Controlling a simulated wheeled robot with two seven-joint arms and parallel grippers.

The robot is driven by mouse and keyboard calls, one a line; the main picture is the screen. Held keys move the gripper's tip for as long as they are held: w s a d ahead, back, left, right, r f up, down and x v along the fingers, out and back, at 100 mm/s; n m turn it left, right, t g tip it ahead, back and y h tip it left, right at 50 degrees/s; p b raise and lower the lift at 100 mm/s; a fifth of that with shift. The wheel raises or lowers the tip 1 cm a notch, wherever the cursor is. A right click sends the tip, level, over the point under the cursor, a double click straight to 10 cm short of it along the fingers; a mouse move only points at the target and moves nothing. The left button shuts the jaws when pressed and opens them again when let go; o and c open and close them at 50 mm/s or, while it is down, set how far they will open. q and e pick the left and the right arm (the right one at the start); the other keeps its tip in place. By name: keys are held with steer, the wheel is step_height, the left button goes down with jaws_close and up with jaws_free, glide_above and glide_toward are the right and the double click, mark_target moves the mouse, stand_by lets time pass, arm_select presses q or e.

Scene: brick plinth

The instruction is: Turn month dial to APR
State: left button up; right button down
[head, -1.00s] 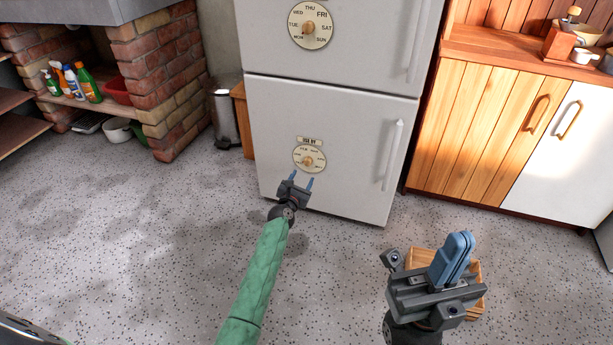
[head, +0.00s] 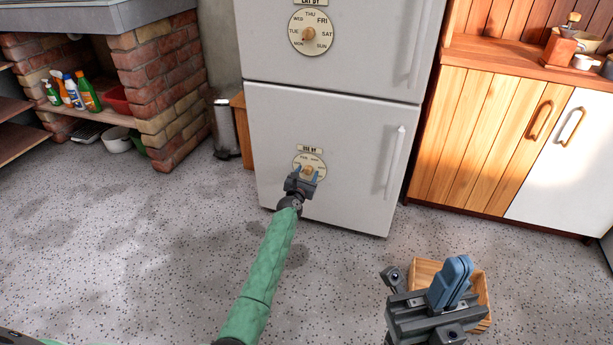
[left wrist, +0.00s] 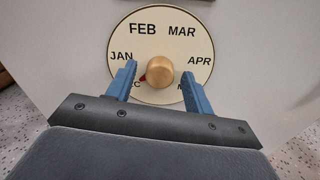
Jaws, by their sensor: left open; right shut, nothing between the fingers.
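The month dial (head: 311,156) is a round cream plate low on the fridge's lower door. In the left wrist view the dial (left wrist: 160,20) shows JAN, FEB, MAR and APR; lower labels are partly hidden by my fingers. My right gripper (head: 455,275) is shut and empty, at the lower right of the head view.
The fridge (head: 330,110) has a second dial (head: 314,20) with weekdays on its upper door. A wooden crate (head: 427,270) is on the floor behind my right gripper. A wooden cabinet (head: 480,130) stands right of the fridge, a bin (head: 225,130) left.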

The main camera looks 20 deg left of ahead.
arm_select(q)
steer(key=c, duration=1)
steer(key=shift+o, duration=0.2)
